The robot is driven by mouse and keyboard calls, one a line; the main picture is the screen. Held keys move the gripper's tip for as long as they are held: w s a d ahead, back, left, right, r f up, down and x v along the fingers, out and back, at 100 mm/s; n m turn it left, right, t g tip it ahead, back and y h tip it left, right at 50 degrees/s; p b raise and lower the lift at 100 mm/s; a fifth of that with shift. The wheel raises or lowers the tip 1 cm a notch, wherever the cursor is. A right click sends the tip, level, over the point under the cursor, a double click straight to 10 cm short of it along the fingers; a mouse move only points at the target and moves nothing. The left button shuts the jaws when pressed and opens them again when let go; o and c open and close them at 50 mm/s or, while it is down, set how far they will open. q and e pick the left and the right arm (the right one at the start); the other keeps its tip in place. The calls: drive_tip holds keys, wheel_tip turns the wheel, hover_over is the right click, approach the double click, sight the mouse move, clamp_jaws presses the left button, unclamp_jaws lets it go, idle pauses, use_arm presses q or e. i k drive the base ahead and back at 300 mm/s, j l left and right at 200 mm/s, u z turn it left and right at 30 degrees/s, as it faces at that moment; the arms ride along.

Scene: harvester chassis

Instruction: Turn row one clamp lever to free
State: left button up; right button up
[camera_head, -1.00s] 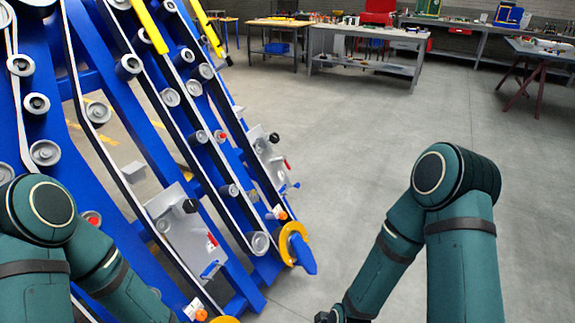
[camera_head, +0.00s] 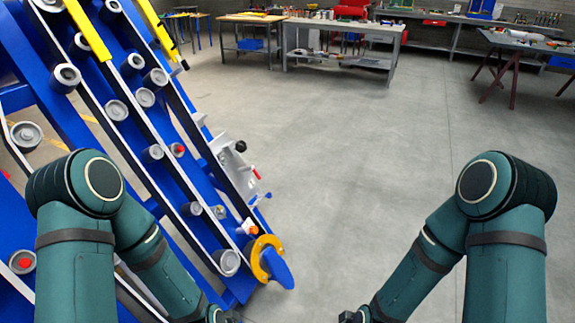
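The blue harvester chassis (camera_head: 172,215) fills the left side with slanted rows of belts and grey rollers. A grey plate (camera_head: 232,170) on its right-hand row carries a black knob (camera_head: 240,146), a small red lever (camera_head: 256,173) and a blue lever (camera_head: 264,197). I cannot tell which lever is the row one clamp lever. My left gripper (camera_head: 224,316) barely shows at the bottom edge, in front of the chassis's lower end. My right gripper (camera_head: 352,317) barely shows at the bottom edge over open floor. Neither gripper's fingers show clearly.
An orange ring with a blue pointed tip (camera_head: 272,262) sticks out at the chassis's lower right end. Workbenches (camera_head: 342,43) with tools stand along the back. A trestle table (camera_head: 515,50) stands at the right. The grey floor between is clear.

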sight(256, 174)
drive_tip(key=i+l+z, duration=0.2)
drive_tip(key=i+z, duration=0.15)
drive_tip(key=i, duration=0.25)
drive_tip(key=i+z, duration=0.35)
drive_tip(key=i, duration=0.3)
drive_tip(key=i+u, duration=0.2)
drive_tip(key=i, duration=0.2)
drive_tip(key=i+l+u, duration=0.2)
drive_tip(key=i, duration=0.25)
drive_tip(key=i+l+u, duration=0.15)
drive_tip(key=i, duration=0.25)
drive_tip(key=i+l+u, duration=0.2)
drive_tip(key=u, duration=0.3)
drive_tip(key=i+l+u, duration=0.35)
drive_tip(key=u, duration=0.15)
drive_tip(key=i+l+u, duration=0.3)
drive_tip(key=l+u, duration=0.3)
drive_tip(key=i+l+u, duration=0.1)
drive_tip(key=l+u, duration=0.2)
drive_tip(key=l, duration=0.25)
